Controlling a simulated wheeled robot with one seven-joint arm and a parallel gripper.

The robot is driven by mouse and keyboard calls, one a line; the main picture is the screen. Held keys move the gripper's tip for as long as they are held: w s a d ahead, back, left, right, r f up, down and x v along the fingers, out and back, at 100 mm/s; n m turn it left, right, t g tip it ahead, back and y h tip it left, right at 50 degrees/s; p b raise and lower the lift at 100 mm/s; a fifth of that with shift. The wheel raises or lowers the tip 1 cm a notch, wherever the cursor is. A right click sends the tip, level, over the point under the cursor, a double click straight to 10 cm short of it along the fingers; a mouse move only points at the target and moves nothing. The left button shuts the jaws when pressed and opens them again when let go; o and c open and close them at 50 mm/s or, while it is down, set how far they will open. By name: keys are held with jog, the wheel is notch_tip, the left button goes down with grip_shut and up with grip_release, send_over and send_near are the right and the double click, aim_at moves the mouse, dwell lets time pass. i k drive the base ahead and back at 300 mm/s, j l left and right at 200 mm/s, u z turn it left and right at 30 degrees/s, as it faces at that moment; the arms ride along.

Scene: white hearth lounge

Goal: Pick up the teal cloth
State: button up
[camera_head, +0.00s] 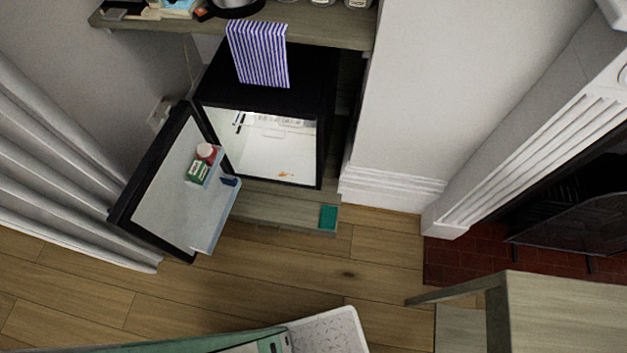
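The teal cloth (328,216) is a small flat rectangle. It lies on the right end of a low wooden ledge (270,211) just in front of the open black mini fridge. Nothing covers it in this view. My gripper is not in view.
The fridge door (175,187) stands open to the left, with a red-and-white bottle and a green box on its shelf. A striped blue-and-white cloth (258,55) hangs from the shelf above. A wooden table (560,315) stands at lower right. Wood floor (310,265) before the ledge is clear.

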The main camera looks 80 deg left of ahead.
aim_at(328, 214)
jog(key=j+u, duration=0.1)
jog(key=u, duration=0.35)
jog(key=j+u, duration=0.1)
jog(key=u, duration=0.4)
jog(key=j+u, duration=0.15)
jog(key=u, duration=0.3)
jog(key=l+u, duration=0.2)
jog(key=u, duration=0.15)
jog(key=k+l+u, duration=0.15)
jog(key=u, duration=0.25)
jog(key=k+l, duration=0.15)
jog(key=k, duration=0.15)
